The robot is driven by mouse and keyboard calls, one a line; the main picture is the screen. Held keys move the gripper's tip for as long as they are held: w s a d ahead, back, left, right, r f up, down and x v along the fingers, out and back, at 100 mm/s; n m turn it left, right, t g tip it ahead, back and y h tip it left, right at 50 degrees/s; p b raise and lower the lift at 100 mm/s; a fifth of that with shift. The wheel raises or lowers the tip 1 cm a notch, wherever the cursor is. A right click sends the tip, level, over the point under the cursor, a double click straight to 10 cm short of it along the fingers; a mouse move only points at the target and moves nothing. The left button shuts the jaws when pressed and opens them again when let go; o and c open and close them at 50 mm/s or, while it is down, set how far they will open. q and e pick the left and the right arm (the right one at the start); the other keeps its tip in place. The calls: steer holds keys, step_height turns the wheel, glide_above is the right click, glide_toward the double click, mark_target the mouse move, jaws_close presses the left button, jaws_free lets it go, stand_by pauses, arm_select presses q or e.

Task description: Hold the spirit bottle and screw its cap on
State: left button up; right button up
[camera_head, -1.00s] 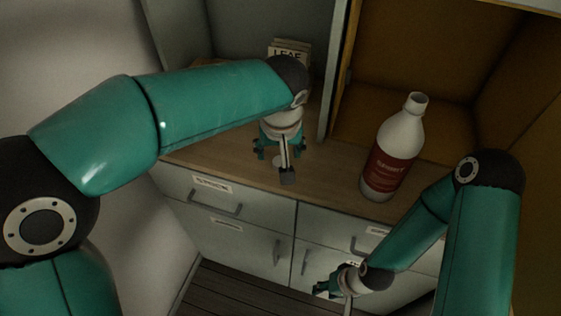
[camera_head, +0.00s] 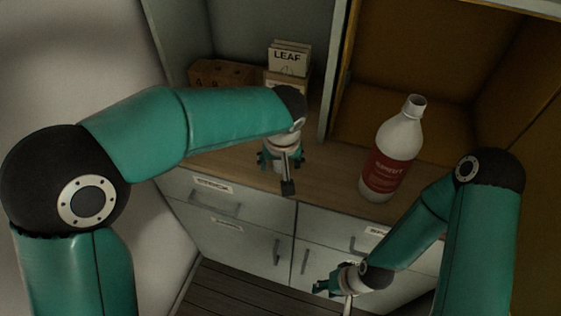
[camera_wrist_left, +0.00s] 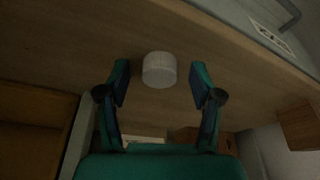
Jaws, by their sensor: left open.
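The spirit bottle (camera_head: 396,145), white with a red label, stands upright on the wooden counter, right of centre in the head view. Its neck shows no cap. A small white round cap (camera_wrist_left: 159,70) lies on the counter in the left wrist view. My left gripper (camera_head: 280,162) is open and points down over the counter, left of the bottle. In the left wrist view its two fingers (camera_wrist_left: 160,85) stand on either side of the cap, apart from it. My right gripper (camera_head: 322,287) is low in front of the drawers, away from the bottle; its opening is unclear.
A LEAF box (camera_head: 288,60) and a brown box (camera_head: 222,73) stand at the back of the counter. A grey divider (camera_head: 338,75) rises left of the bottle. Drawers with handles (camera_head: 228,206) lie below the counter edge. Counter between cap and bottle is clear.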

mark_target(280, 163)
arm_select(q)
steer(key=c, duration=0.8)
steer(key=shift+o, duration=0.2)
steer(key=shift+r, duration=0.1)
step_height(280, 163, up, 20)
steer(key=p, duration=0.2)
